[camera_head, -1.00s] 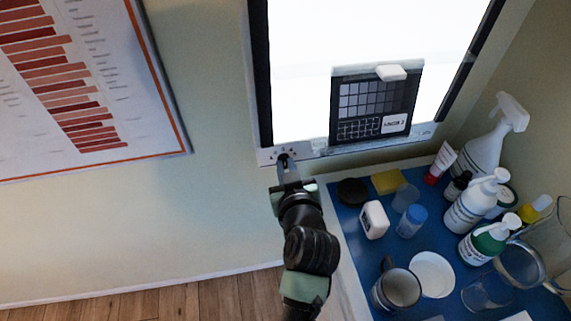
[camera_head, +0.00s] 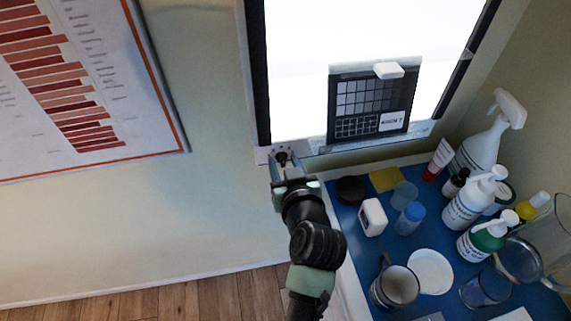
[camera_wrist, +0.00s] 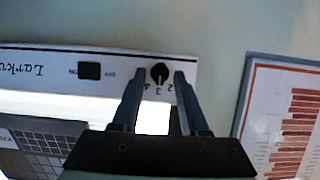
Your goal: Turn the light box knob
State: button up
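The light box (camera_head: 325,30) hangs on the wall with its panel lit bright white. Its small black knob (camera_wrist: 159,73) is on the lower edge strip, beside printed numbers, and also shows at the strip's left end in the head view (camera_head: 282,157). My gripper (camera_wrist: 160,74) is open, with one fingertip on each side of the knob. A gap shows between the knob and each finger in the wrist view. In the head view my gripper (camera_head: 281,161) reaches up to the strip from below.
A black rocker switch (camera_wrist: 89,71) sits beside the knob. A dark test card (camera_head: 345,125) with a white clip (camera_head: 388,70) is on the panel. Bottles, cups and a mug (camera_head: 397,287) crowd the blue-topped surface (camera_head: 350,222) to the right. The wall at left holds a chart (camera_head: 70,90).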

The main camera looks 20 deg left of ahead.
jog(key=shift+s+d+r, duration=0.1)
jog(key=shift+s+d, duration=0.2)
jog(key=shift+s, duration=0.05)
jog(key=v, duration=1.2)
jog(key=shift+b, duration=0.3)
jog(key=shift+a, duration=0.1)
jog(key=w+d+r+m+t+h+p, duration=0.1)
jog(key=w+d+r+t, duration=0.15)
jog(key=r, duration=0.65)
jog(key=w+d+r+m+t+h+p, duration=0.1)
jog(key=w+r+t, duration=0.15)
jog(key=r, duration=0.65)
jog(key=w+d+r+m+t+h+p, duration=0.1)
jog(key=r+t, duration=0.2)
jog(key=r, duration=0.6)
jog(key=s+d+r+m+t+h+p, duration=0.1)
jog(key=s+r+t, duration=0.3)
jog(key=r, duration=0.8)
jog(key=s+d+r+m+t+h+p, duration=0.1)
jog(key=s+d+r+m+t+h, duration=0.1)
jog(key=r, duration=1.1)
jog(key=s+d+t+h, duration=0.1)
jog(key=s+t, duration=0.1)
jog(key=shift+s+d+m+h+p, duration=0.25)
jog(key=shift+d+m+h+p, duration=0.05)
jog(key=shift+d+m+p, duration=0.1)
